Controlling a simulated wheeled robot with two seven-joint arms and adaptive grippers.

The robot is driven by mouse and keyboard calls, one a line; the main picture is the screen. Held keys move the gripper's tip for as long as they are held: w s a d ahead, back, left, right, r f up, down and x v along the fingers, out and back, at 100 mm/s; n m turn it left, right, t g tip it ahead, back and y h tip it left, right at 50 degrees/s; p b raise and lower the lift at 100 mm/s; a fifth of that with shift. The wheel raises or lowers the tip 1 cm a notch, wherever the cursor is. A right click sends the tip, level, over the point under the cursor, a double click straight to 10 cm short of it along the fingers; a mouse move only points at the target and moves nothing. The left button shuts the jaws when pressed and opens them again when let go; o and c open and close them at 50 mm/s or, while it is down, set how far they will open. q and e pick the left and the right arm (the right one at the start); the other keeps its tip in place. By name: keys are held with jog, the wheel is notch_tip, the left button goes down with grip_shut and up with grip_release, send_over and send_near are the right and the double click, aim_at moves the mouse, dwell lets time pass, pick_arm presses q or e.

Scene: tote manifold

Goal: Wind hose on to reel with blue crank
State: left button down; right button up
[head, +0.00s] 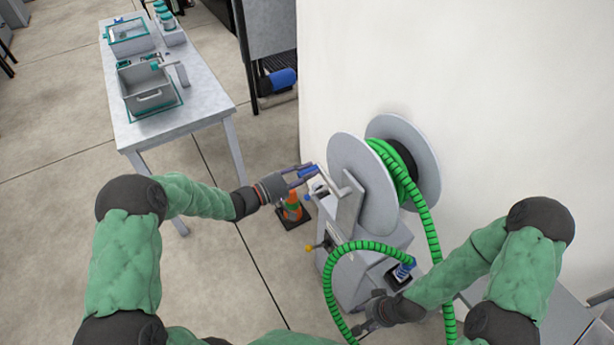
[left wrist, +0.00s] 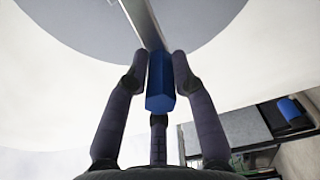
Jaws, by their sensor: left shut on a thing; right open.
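The hose reel (head: 362,185) has two pale grey discs and stands against the white wall. Green ribbed hose (head: 391,165) is partly wound between the discs and hangs down in loops in front. The crank arm (head: 350,190) is on the reel's left face, with a blue handle (head: 309,170) at its end. My left gripper (head: 304,173) is shut on the blue handle, which also shows between its fingers in the left wrist view (left wrist: 160,82). My right gripper (head: 366,328) is open, low beside the hanging hose; its fingertips are partly hard to make out.
The reel stands on a grey cabinet (head: 352,285) with a blue fitting (head: 403,271) on its right. A table (head: 195,95) with grey bins is at upper left.

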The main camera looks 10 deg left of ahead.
pick_arm(q)
jog(key=shift+d+r, duration=0.1)
jog(key=shift+r, duration=0.4)
jog(key=shift+s+r, duration=0.1)
jog(key=c, duration=1)
grip_release()
jog(key=shift+c, duration=0.2)
jog(key=v, duration=1.2)
